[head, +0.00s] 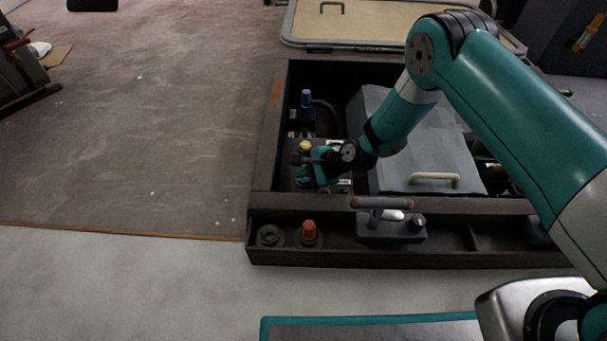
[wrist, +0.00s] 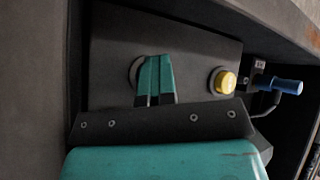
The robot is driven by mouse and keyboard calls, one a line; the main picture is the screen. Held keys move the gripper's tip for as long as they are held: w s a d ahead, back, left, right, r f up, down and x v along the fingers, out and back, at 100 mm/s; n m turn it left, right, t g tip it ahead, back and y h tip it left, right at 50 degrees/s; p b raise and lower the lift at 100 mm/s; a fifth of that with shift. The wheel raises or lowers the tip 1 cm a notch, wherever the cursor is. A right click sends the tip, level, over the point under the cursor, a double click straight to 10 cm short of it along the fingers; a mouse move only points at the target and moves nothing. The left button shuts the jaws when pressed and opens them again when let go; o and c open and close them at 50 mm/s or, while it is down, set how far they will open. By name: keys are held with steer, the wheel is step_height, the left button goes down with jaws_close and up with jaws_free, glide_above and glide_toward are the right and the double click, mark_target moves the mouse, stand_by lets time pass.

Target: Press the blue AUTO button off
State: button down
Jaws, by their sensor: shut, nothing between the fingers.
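The dark panel (wrist: 190,40) fills the middle of the wrist view. A yellow knob (wrist: 224,81) stands to the right of the fingers. In the head view my gripper (head: 304,176) is low over the panel, just below the yellow knob (head: 304,147).
A blue-handled lever (head: 306,98) stands beyond the yellow knob and shows at the right of the wrist view (wrist: 287,86). Dark box walls (head: 268,150) surround the panel. A grey lid (head: 405,145) with a pale handle lies right.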

mark_target(305, 180)
steer(key=shift+s+d+f, duration=0.3)
steer(key=shift+r+p, duration=0.55)
steer(key=shift+p, duration=0.05)
steer(key=r+p, duration=0.4)
steer(key=r, duration=0.1)
steer(key=shift+w+a+r, duration=0.15)
steer(key=shift+w, duration=0.05)
